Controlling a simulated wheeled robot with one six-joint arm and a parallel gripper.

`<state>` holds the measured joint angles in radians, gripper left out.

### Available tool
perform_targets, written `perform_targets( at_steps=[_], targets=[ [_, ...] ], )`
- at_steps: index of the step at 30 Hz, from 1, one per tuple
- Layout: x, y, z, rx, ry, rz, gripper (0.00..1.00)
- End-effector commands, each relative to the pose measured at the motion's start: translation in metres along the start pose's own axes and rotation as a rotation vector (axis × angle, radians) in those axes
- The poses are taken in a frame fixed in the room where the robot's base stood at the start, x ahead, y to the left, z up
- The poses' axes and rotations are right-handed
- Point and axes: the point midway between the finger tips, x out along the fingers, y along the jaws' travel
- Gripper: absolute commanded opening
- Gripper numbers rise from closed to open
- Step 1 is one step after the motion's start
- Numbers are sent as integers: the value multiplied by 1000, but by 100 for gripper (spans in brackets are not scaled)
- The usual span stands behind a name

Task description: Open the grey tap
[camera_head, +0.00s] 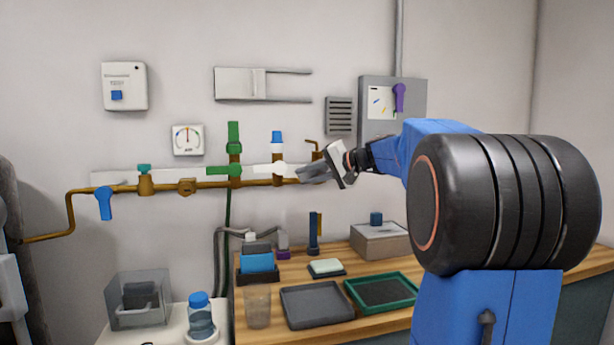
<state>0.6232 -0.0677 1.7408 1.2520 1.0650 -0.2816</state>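A brass pipe (205,184) runs along the wall with several taps on it. My gripper (304,172) is at the pipe's right end, pointing left. Grey shapes there overlap, so I cannot separate the fingers from a grey tap handle. A brass fitting (315,146) rises just behind and above my gripper; its lower part is hidden. No grey tap shows clearly elsewhere on the pipe. I cannot tell whether my gripper touches a tap or how far its fingers are apart.
A tap with a white lever (268,168) and a green lever (222,170) are close left of my gripper. A blue tap (104,203) hangs further left. A grey box (418,92) is on the wall above my arm. Below, trays (317,291) crowd the wooden bench (373,318).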

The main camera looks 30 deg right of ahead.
Motion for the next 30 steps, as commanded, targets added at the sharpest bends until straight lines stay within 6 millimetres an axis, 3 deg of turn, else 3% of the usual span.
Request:
perform_targets(
  at_steps=[2,14,30],
  targets=[
    [0,1,0,1,0,0,38],
    [-6,0,0,1,1,-1,38],
    [-92,0,-1,1,3,0,38]
  ],
)
